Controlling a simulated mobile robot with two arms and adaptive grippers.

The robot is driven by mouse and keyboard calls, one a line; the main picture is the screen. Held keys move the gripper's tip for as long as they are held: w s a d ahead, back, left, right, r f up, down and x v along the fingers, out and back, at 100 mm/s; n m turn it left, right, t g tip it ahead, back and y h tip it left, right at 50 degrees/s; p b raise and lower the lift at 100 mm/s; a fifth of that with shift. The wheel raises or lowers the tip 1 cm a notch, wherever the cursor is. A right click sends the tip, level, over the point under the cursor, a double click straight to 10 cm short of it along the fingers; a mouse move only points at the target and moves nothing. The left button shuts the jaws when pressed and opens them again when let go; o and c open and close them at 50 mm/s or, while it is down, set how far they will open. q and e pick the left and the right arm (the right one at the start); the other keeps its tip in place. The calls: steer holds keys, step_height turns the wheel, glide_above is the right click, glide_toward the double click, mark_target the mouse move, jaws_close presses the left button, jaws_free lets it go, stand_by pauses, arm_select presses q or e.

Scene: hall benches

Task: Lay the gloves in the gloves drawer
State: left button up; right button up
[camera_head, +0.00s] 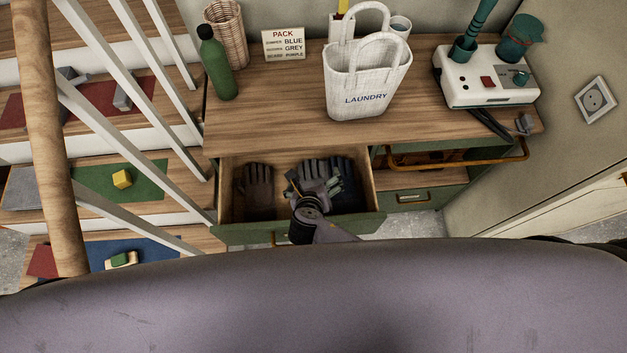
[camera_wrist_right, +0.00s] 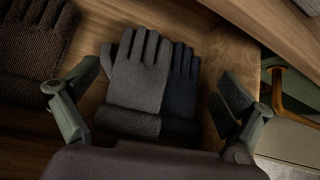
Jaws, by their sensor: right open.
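The gloves drawer (camera_head: 240,234) is pulled open under the bench top. A dark brown glove (camera_head: 257,184) lies at its left. A grey glove (camera_head: 315,166) lies in the middle, overlapping a dark navy glove (camera_head: 349,190) on its right. The wrist view shows the grey glove (camera_wrist_right: 140,75), the navy glove (camera_wrist_right: 183,75) behind it, and part of the brown glove (camera_wrist_right: 33,45). My right gripper (camera_head: 313,186) is over the drawer, its open fingers on either side of the grey and navy gloves, with nothing held. My left gripper is out of view.
A white laundry bag (camera_head: 366,85), green bottle (camera_head: 216,65), wicker basket (camera_head: 228,32) and PACK sign (camera_head: 284,45) stand on the bench top (camera_head: 285,100). A white device (camera_head: 487,78) stands at right. A stair railing (camera_head: 55,140) rises on the left.

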steer(key=v, duration=1.2)
steer(key=shift+r, duration=0.55)
steer(key=shift+s, duration=0.1)
